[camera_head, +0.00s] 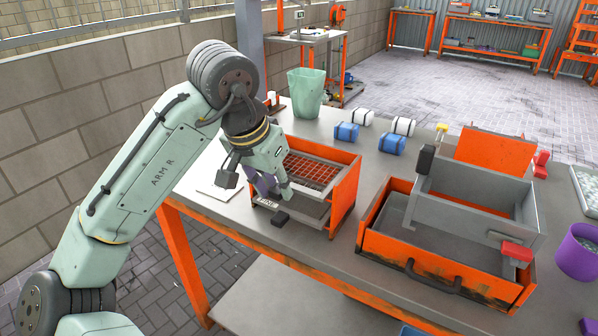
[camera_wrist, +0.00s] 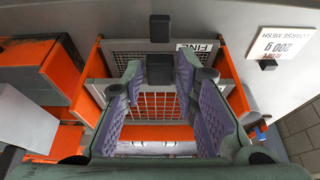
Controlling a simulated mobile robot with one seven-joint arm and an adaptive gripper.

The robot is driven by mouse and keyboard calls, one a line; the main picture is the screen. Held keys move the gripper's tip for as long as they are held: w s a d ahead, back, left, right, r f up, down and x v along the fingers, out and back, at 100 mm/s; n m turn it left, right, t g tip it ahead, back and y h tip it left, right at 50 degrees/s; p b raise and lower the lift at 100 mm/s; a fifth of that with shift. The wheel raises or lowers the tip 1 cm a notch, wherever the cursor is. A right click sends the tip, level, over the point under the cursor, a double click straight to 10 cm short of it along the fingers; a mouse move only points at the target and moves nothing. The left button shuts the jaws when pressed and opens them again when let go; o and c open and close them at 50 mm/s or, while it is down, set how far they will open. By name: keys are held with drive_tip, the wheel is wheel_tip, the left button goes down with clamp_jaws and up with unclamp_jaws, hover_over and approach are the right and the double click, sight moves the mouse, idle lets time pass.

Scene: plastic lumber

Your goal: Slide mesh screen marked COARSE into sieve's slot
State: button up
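An orange rack (camera_head: 346,192) on the bench holds two mesh screens one above the other. The lower screen (camera_head: 268,203) bears the label FINE and has a black handle (camera_head: 281,218). The upper mesh screen (camera_head: 313,170) shows no readable label; my gripper covers its front. My gripper (camera_wrist: 160,72) is over the front of the rack, its fingertips close against both sides of a black handle block, seemingly the upper screen's. The grey sieve (camera_head: 472,184) stands right of the rack, in an orange-framed tray (camera_head: 430,262), and also shows in the wrist view (camera_wrist: 28,75).
A card (camera_wrist: 284,46) reading COARSE MESH 200 g lies beside the rack. Blue and white blocks (camera_head: 346,132) and a pale green bucket (camera_head: 305,92) stand behind it. A purple cup (camera_head: 577,252) is at the right. A narrow bench strip separates rack and tray.

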clamp_jaws()
drive_tip(key=shift+r, duration=0.1)
